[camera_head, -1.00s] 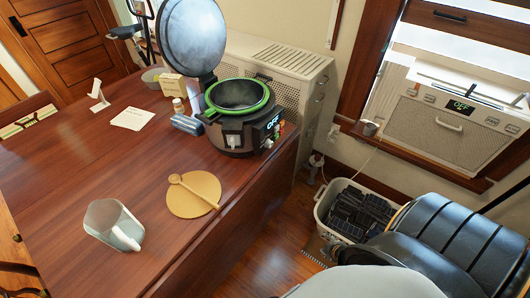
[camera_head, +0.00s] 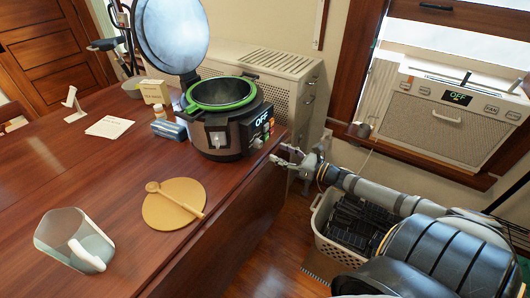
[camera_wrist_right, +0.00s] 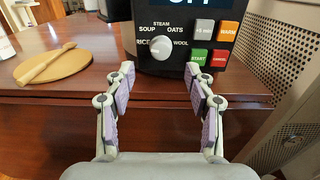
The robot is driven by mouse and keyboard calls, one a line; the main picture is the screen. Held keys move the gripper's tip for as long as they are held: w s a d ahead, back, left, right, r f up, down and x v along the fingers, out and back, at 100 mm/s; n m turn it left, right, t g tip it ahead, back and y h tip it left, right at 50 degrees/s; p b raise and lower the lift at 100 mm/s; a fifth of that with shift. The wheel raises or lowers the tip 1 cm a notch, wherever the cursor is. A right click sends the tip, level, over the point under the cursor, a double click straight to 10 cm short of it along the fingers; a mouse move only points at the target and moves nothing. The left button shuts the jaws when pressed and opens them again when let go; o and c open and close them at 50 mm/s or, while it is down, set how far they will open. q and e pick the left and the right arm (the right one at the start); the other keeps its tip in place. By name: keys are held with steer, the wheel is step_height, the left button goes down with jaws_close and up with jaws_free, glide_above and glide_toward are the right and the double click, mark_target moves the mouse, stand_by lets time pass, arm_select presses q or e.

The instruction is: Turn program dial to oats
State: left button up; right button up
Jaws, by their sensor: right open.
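The multicooker (camera_head: 222,135) stands on the wooden table with its lid raised, a green ring around its open pot and "OFF" on its front display. Its white round program dial (camera_wrist_right: 161,48) shows in the right wrist view, ringed by the labels RICE, SOUP, STEAM, OATS and WOOL. I cannot tell which label the dial points at. My right gripper (camera_head: 289,158) is open and empty, off the table's right edge in front of the control panel. In the right wrist view its fingers (camera_wrist_right: 161,75) point at the panel, apart from the dial. My left gripper is not in view.
Square buttons (camera_wrist_right: 213,42) sit right of the dial. A white basket (camera_head: 325,225) stands on the floor under my right arm. A perforated cabinet (camera_head: 270,80) is behind.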

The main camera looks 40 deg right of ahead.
mark_target(261, 145)
steer(key=b+x, duration=0.2)
steer(key=x, duration=0.1)
steer(key=b+x, duration=0.2)
steer(key=shift+w+f, duration=0.15)
steer(key=shift+f, duration=0.25)
steer(key=shift+w+a+r+b, duration=0.2)
steer(key=shift+w+a+b, duration=0.15)
steer(key=shift+w+b, duration=0.3)
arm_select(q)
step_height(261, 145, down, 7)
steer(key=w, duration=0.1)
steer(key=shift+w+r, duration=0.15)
arm_select(e)
steer(key=shift+w+r, duration=0.1)
steer(key=shift+w, duration=0.15)
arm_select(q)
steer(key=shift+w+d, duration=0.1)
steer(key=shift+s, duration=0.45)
arm_select(e)
jaws_close()
